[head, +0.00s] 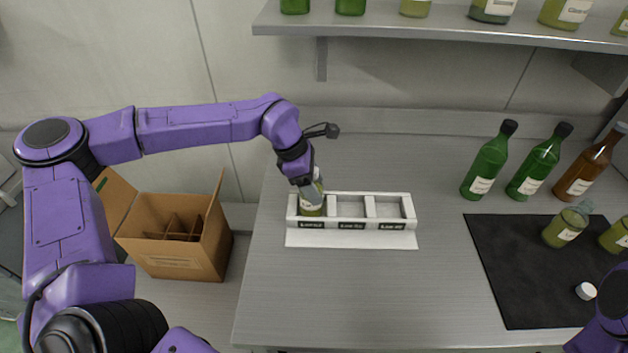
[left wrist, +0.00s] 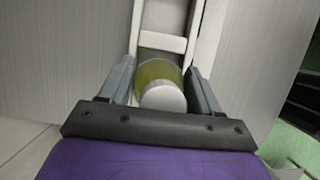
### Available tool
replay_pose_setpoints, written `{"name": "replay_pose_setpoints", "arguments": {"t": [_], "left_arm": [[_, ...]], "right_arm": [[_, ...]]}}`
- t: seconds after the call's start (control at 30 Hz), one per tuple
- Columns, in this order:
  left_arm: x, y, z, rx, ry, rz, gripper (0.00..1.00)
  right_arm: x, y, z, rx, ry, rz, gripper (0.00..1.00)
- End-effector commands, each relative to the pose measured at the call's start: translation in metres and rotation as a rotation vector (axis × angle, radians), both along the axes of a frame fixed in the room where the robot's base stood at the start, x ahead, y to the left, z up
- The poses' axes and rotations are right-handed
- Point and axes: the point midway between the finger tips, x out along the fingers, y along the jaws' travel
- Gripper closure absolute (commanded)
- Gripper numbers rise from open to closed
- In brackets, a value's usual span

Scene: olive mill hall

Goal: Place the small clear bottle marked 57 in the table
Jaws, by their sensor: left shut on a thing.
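A small clear bottle (head: 313,210) with yellow-green liquid and a pale label is in the left compartment of a white three-compartment rack (head: 352,194). I cannot read the number on its label. My left gripper (head: 310,190) comes down from above and is shut on this bottle. In the left wrist view the bottle's white cap (left wrist: 163,98) shows between the two fingers, with the rack (left wrist: 163,42) beyond it. Whether the bottle's base touches the rack floor is hidden. The middle and right compartments are empty. The right gripper is out of view.
On the grey table (head: 330,300), a black mat (head: 510,275) at right holds two squat bottles (head: 566,228) and a loose white cap (head: 586,291). Tall bottles (head: 487,162) stand behind. A shelf (head: 430,26) hangs above. An open cardboard box (head: 190,262) is left of the table.

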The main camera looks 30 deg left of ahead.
Motion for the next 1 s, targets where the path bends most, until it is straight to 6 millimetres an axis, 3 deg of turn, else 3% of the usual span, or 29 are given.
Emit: {"name": "replay_pose_setpoints", "arguments": {"t": [0.33, 0.37, 0.4, 0.43, 0.77, 0.87, 1.0], "left_arm": [[0.000, 0.000, -0.004, -0.001, -0.001, 0.000, 0.83], [0.000, 0.000, -0.004, 0.000, 0.000, 0.000, 0.31], [0.000, 0.000, -0.004, 0.000, 0.000, 0.000, 0.18], [0.000, 0.000, -0.004, 0.000, 0.000, 0.000, 0.12], [0.000, -0.001, 0.002, -0.001, -0.001, 0.000, 0.12], [-0.001, 0.005, 0.015, -0.001, -0.004, 0.003, 0.12], [-0.007, 0.017, 0.048, -0.002, -0.007, 0.003, 0.12]], "right_arm": [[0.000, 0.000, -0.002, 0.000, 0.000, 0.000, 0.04], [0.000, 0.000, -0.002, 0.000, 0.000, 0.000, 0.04], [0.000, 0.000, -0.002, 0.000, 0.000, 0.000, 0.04], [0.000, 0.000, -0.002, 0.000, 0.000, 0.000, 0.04], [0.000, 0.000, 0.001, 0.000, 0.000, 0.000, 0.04], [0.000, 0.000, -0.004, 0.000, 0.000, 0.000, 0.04], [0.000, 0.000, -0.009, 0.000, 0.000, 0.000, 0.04]]}}
